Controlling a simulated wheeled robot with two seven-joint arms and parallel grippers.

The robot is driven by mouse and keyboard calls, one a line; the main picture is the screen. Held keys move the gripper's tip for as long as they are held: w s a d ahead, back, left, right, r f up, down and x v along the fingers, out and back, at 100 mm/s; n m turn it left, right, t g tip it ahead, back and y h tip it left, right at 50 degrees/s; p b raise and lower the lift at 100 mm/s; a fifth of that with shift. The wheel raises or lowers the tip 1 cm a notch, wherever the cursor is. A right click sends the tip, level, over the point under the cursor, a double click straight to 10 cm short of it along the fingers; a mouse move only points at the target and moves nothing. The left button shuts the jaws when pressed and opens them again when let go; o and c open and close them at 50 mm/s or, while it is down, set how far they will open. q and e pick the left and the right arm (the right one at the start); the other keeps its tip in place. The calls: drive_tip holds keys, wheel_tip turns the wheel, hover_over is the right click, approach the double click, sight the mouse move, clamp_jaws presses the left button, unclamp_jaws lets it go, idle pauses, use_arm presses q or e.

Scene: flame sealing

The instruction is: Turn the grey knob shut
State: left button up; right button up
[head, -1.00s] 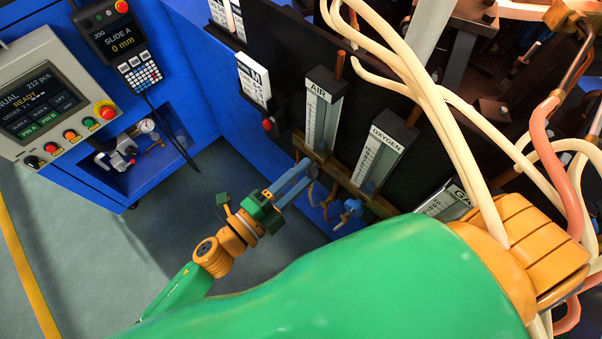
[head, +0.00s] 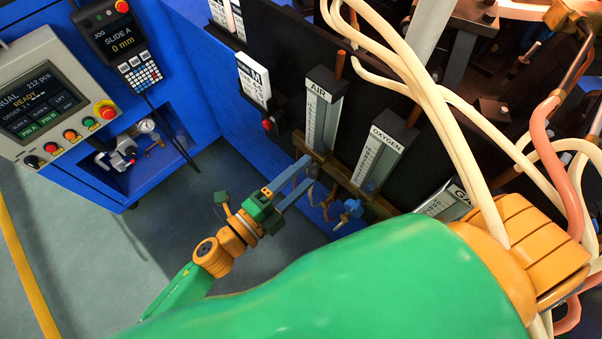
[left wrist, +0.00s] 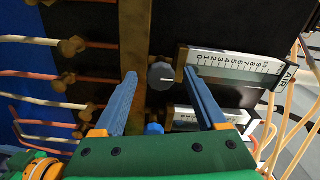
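The grey knob (left wrist: 161,76) is a dark round knob with a pale line on its face, beside the lower end of the AIR flowmeter (left wrist: 236,66). It also shows small in the head view (head: 314,171), at the foot of the AIR tube. My left gripper (left wrist: 160,80) is open, with its two blue fingers apart, one on each side of the knob in the left wrist view. Gaps show between the knob and both fingers there. In the head view the left gripper (head: 309,166) reaches the knob from the lower left. My right gripper is not in view.
A blue knob (head: 353,208) sits close by under the OXYGEN flowmeter (head: 383,158). Copper fittings and hoses (left wrist: 72,46) line the panel's back. Cream hoses (head: 440,115) hang on the right. A control panel (head: 45,100) stands at the left.

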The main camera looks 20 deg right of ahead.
use_arm(q)
drive_tip(key=v, duration=0.7)
drive_tip(key=shift+b, duration=0.35)
